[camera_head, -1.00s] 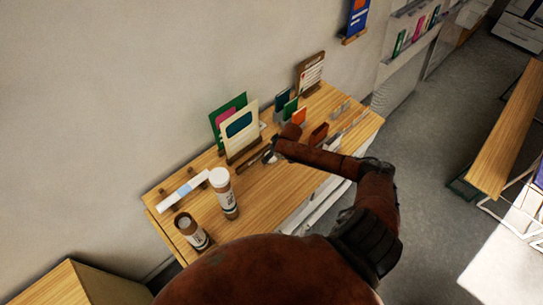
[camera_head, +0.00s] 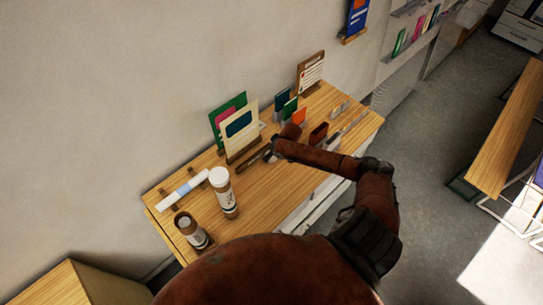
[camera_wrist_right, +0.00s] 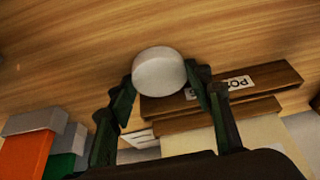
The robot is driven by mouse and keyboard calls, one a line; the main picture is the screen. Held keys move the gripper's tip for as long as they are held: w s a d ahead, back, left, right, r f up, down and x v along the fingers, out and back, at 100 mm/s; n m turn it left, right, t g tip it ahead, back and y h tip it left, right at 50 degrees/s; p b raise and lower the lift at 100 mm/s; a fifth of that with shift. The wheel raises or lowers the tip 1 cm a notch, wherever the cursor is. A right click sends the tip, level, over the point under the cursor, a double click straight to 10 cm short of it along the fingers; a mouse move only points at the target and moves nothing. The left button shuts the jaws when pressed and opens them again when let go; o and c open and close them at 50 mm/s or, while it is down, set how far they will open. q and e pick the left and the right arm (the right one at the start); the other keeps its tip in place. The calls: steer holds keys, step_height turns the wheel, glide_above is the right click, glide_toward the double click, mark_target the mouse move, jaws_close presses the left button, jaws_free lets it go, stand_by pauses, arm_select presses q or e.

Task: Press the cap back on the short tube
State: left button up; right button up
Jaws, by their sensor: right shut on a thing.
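The short tube (camera_head: 191,231) stands upright near the table's front left corner in the head view, and its dark top is open. A white round cap (camera_wrist_right: 159,72) is between the fingertips of my right gripper (camera_wrist_right: 163,80) in the right wrist view. The gripper is shut on it, above the wooden tabletop. In the head view my right gripper (camera_head: 270,154) is beyond and right of the tubes, by the card stand, and mostly hidden by its own arm. My left gripper is out of view.
A taller tube (camera_head: 226,197) with a white lid stands right of the short tube. A pale rolled sheet (camera_head: 184,189) lies behind them. Upright cards (camera_head: 240,131) and small coloured boxes (camera_head: 299,118) stand around the gripper.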

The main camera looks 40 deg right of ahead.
steer(key=shift+r, duration=0.15)
steer(key=shift+r, duration=0.65)
arm_select(q)
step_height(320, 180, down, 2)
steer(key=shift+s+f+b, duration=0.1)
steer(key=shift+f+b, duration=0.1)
steer(key=shift+b, duration=1)
arm_select(e)
steer(key=s+a+r, duration=0.6)
steer(key=s+r, duration=0.5)
steer(key=s, duration=0.1)
steer(key=shift+s+r, duration=0.25)
steer(key=shift+s, duration=0.1)
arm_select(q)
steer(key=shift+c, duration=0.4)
